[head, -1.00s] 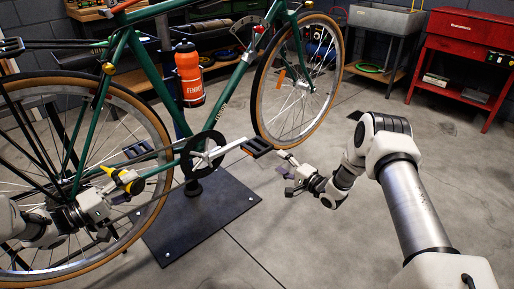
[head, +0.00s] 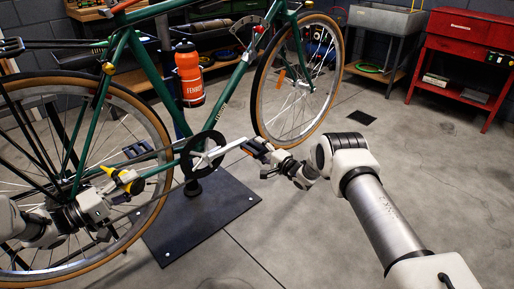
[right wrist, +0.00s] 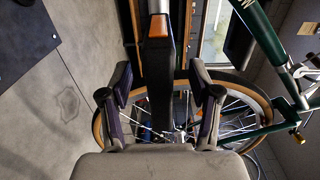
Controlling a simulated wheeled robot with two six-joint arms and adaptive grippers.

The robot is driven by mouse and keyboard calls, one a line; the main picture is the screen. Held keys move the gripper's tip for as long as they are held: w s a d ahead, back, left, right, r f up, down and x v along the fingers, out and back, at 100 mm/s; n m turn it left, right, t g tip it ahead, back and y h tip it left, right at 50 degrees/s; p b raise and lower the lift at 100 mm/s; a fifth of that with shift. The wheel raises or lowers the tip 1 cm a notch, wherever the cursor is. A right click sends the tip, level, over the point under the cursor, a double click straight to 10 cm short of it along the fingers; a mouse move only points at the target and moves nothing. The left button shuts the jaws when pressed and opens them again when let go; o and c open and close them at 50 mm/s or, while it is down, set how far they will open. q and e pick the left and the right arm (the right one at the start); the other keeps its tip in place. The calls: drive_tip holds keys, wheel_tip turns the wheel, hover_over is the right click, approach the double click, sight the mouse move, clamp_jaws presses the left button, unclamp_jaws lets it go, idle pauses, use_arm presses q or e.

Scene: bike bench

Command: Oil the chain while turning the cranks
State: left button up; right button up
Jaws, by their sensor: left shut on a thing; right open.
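A green bicycle (head: 148,72) is held on a stand above a dark base plate (head: 205,215). Its black chainring (head: 203,153) and silver crank arm (head: 231,146) show near the middle. My left gripper (head: 128,184) is shut on a yellow and black oil bottle (head: 126,182) beside the rear wheel, near the lower chain (head: 160,169). My right gripper (head: 262,158) is open at the near pedal (head: 256,147). In the right wrist view the black pedal with an orange reflector (right wrist: 159,60) lies between the two open fingers (right wrist: 160,95). Contact cannot be told.
An orange bottle (head: 189,74) sits on the frame. The front wheel (head: 298,80) stands behind my right gripper. A red cabinet (head: 465,50) and a grey sink (head: 385,18) are at the back right. The floor at right is clear.

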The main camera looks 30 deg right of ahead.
drive_tip(key=shift+c, duration=0.3)
clamp_jaws()
use_arm(q)
drive_tip(key=shift+a, duration=0.1)
drive_tip(key=shift+w+a+f, duration=0.1)
drive_tip(key=shift+w+a, duration=0.3)
drive_tip(key=shift+w, duration=0.1)
drive_tip(key=shift+r+n+t+h, duration=0.5)
drive_tip(key=shift+r+n+h, duration=0.2)
drive_tip(key=shift+r+n, duration=1.2)
drive_tip(key=shift+f, duration=0.15)
